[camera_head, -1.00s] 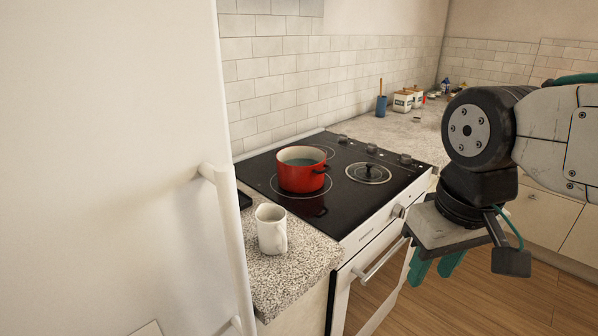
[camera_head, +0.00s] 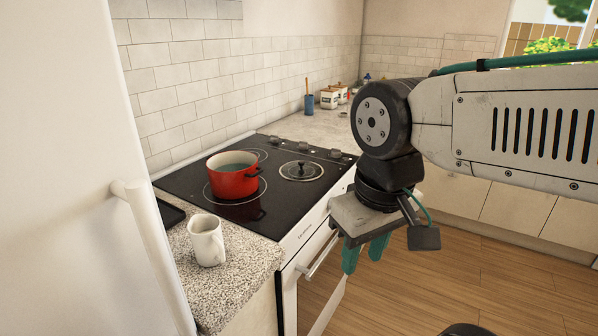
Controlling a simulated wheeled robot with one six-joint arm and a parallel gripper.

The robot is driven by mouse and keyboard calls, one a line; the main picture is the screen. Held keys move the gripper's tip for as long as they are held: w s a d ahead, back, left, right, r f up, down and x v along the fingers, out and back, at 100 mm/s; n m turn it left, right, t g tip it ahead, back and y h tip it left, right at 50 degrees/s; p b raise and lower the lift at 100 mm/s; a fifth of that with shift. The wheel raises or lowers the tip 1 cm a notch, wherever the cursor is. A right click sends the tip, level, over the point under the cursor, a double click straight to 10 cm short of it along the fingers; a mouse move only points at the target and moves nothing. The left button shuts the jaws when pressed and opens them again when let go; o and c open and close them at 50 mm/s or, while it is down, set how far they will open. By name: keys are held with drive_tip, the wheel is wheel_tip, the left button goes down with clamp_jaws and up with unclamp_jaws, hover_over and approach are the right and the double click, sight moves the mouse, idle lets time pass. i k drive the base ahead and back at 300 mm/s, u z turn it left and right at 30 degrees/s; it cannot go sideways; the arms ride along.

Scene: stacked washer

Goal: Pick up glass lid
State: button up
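The glass lid (camera_head: 301,171) lies flat on the back right part of the black stovetop, its dark knob pointing up. My gripper (camera_head: 364,262) hangs to the right of the stove, in front of its right end and lower in the picture than the lid. Its two teal fingers point down with a small gap between them and nothing visible in it. The gripper is clear of the lid, and nothing covers the lid.
A red pot (camera_head: 233,180) stands on the stovetop (camera_head: 268,222) left of the lid. A white mug (camera_head: 207,241) stands on the near counter (camera_head: 225,287). A white fridge door (camera_head: 60,200) fills the left. The oven handle (camera_head: 318,257) sticks out at the front. Wooden floor lies open at the right.

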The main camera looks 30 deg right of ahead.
sight(298, 171)
drive_tip(key=z, duration=2)
drive_tip(key=i, duration=1.6)
drive_tip(key=u, duration=3.1)
drive_tip(key=i, duration=0.5)
